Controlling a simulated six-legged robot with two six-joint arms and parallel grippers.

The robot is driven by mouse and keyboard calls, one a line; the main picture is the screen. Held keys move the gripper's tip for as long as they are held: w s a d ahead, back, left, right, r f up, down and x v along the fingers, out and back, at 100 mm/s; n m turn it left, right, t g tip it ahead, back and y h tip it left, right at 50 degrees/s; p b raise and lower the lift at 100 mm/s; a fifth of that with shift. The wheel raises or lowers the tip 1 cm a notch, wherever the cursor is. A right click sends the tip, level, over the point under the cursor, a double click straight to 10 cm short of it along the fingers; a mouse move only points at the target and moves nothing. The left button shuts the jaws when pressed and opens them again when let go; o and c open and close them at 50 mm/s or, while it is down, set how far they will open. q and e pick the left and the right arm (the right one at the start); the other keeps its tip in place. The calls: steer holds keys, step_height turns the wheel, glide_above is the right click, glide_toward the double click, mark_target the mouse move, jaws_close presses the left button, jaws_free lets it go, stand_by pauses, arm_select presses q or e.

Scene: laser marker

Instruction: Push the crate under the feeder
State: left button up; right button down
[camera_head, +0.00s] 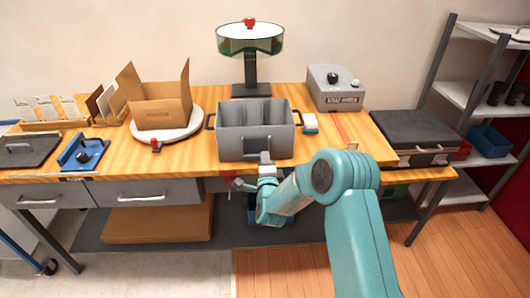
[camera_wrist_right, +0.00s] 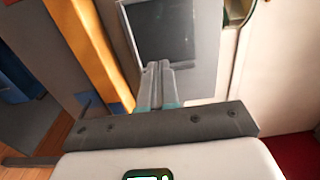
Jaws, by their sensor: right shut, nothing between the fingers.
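The grey crate (camera_head: 233,144), with dividers inside and a handle on its front wall, stands upright on the wooden table near its front edge. The feeder (camera_head: 250,40), a round green-rimmed bowl on a dark post, stands behind the crate at the back of the table. My right gripper (camera_head: 265,157) is at the crate's front wall, low and near the middle. In the right wrist view, its fingers (camera_wrist_right: 157,82) are together and empty, pointing at a grey surface with a dark rectangle. I cannot tell whether they touch the crate. My left gripper is not in view.
An open cardboard box (camera_head: 162,112) on a white turntable (camera_head: 185,131) stands left of the crate. A grey marker machine (camera_head: 335,90) stands at the back right, and a black case (camera_head: 415,130) lies further right. Bare table shows between the crate and the feeder's base.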

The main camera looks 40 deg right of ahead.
steer(key=shift+x, duration=0.85)
steer(key=shift+w, duration=0.15)
steer(key=shift+f, duration=0.1)
